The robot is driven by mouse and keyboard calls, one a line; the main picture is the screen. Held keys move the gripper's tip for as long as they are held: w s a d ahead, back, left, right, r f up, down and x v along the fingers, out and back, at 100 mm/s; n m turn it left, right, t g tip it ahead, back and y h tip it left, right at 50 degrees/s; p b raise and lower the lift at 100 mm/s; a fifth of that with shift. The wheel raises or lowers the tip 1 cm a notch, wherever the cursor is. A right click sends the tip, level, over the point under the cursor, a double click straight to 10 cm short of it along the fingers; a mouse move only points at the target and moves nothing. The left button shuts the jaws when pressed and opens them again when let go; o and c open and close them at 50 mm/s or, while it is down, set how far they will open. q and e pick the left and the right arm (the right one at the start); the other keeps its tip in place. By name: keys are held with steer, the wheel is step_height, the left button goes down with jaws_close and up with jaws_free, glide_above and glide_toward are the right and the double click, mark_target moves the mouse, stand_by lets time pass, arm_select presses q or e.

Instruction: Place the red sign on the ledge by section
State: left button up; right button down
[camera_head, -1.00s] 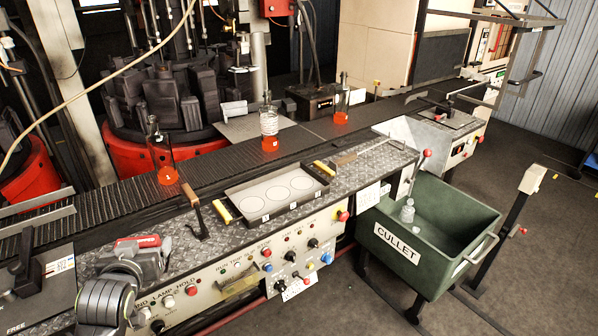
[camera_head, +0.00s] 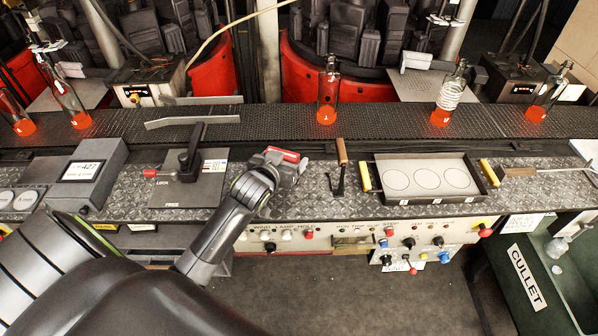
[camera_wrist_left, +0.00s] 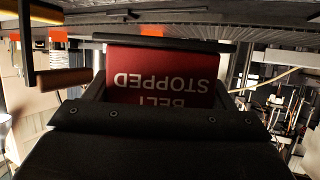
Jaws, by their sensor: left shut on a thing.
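My left gripper (camera_head: 290,166) is shut on the red sign (camera_head: 281,152). In the head view only a thin red strip of the sign shows at the gripper's tip. In the left wrist view the sign (camera_wrist_left: 165,78) reads "BELT STOPPED" upside down, between dark gripper parts that cover its lower part. The ledge (camera_head: 330,205) is a grey diamond-plate strip along the front of the conveyor. The gripper is over this ledge, left of a wooden-handled tool; I cannot tell whether the sign touches it. My right gripper is not in view.
A lever plate marked LOCK (camera_head: 190,190) is left. Bottles with glowing orange bases, such as one bottle (camera_head: 327,95), stand on the conveyor (camera_head: 270,122) behind. A green cullet bin (camera_head: 518,285) is lower right.

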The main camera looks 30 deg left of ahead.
arm_select(q)
steer(key=f, duration=0.2)
steer(key=shift+w+f, duration=0.25)
steer(key=shift+f, duration=0.05)
step_height(320, 180, down, 4)
steer(key=shift+s+r+p, duration=0.15)
steer(key=shift+p, duration=0.15)
steer(key=shift+f, duration=0.35)
steer(key=o, duration=1.1)
steer(key=shift+f, duration=0.15)
steer(key=shift+c, duration=0.2)
